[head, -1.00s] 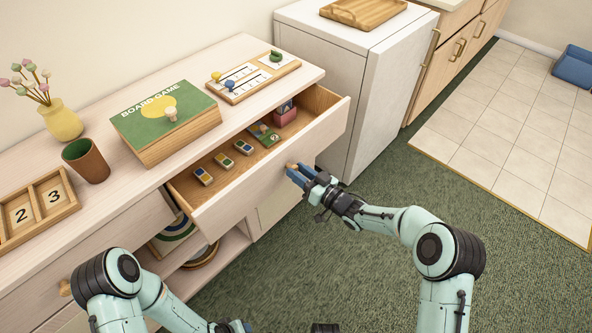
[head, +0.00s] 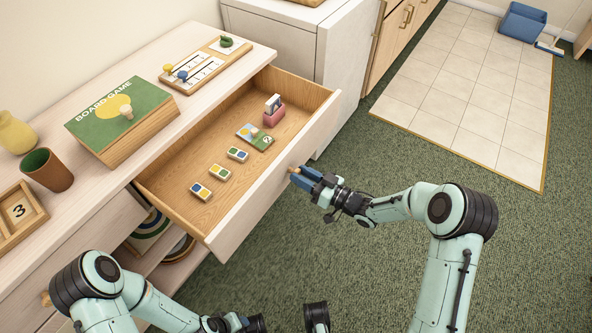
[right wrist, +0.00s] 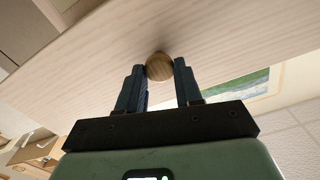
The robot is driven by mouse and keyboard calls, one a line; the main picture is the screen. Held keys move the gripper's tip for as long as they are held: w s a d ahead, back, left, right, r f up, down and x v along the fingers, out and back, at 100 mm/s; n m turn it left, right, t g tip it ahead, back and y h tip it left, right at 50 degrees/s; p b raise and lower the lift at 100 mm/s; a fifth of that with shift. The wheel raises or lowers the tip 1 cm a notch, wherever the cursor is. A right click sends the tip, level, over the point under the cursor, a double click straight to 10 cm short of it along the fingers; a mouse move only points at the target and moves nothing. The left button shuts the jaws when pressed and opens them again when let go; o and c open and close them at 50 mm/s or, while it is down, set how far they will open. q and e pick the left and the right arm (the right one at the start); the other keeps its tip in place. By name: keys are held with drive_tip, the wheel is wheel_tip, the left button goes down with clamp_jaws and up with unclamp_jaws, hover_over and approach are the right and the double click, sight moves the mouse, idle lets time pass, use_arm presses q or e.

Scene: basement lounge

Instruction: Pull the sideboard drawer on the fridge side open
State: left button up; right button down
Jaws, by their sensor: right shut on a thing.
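The sideboard drawer (head: 282,172) on the fridge side stands well out from the sideboard (head: 70,221), its wooden inside showing. My right gripper (head: 298,174) is shut on the drawer's round wooden knob, at the middle of the drawer front. In the right wrist view the knob (right wrist: 160,67) sits between the two blue fingertips, against the pale front. My left gripper (head: 243,323) is at the bottom edge, low in front of the sideboard and away from the drawer; its jaws are too unclear to read.
The drawer holds several small tiles (head: 220,172), a green card (head: 255,137) and a pink card holder (head: 273,113). A board game box (head: 115,112) and a brown cup (head: 47,170) stand on top. The white fridge (head: 285,45) is beyond. Green carpet lies open at right.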

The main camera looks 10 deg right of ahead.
use_arm(q)
drive_tip(key=shift+s, duration=0.1)
use_arm(e)
drive_tip(key=shift+s+d, duration=0.15)
drive_tip(key=shift+s, duration=0.05)
drive_tip(key=c, duration=0.7)
unclamp_jaws()
drive_tip(key=shift+c, duration=0.2)
drive_tip(key=shift+d, duration=0.1)
use_arm(q)
drive_tip(key=shift+s+d+r+g+p, duration=0.25)
drive_tip(key=shift+s+r+p, duration=0.1)
drive_tip(key=shift+s+r, duration=0.15)
drive_tip(key=shift+s+d+r+g+p, duration=0.15)
drive_tip(key=shift+s+d+r+p, duration=0.1)
drive_tip(key=shift+s+r+p, duration=0.2)
use_arm(e)
drive_tip(key=v, duration=1.3)
drive_tip(key=shift+s, duration=0.1)
